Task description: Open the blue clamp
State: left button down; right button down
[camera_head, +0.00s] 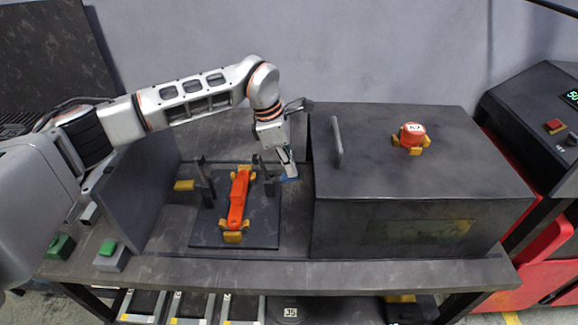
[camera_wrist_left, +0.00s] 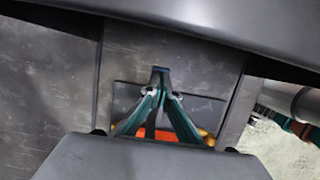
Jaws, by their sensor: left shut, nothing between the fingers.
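A small blue part (camera_head: 292,179), seemingly the blue clamp's handle, shows at the tip of my left gripper (camera_head: 287,168), right of the fixture plate. In the left wrist view, my left gripper (camera_wrist_left: 160,78) has its teal fingers converging to a shut tip. A dark blue piece (camera_wrist_left: 160,69) shows right at that tip; I cannot tell whether they touch. Most of the clamp is hidden by the gripper. An orange bracket (camera_head: 238,200) lies on the dark fixture plate (camera_head: 265,232), between yellow supports. My right gripper is not in view.
A large dark box (camera_head: 345,225) with a handle (camera_head: 337,142) stands close right of the gripper, with a red-orange part (camera_head: 411,134) on top. A dark upright panel (camera_head: 135,195) stands left. A green button (camera_head: 108,247) sits at the table's front left.

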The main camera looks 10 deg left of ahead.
pick_arm(q)
jog(key=shift+d+b+x, duration=0.25)
jog(key=shift+b+x, duration=0.2)
jog(key=shift+x, duration=0.8)
jog(key=shift+r, duration=0.15)
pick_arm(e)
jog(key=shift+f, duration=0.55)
pick_arm(q)
jog(key=shift+w, duration=0.1)
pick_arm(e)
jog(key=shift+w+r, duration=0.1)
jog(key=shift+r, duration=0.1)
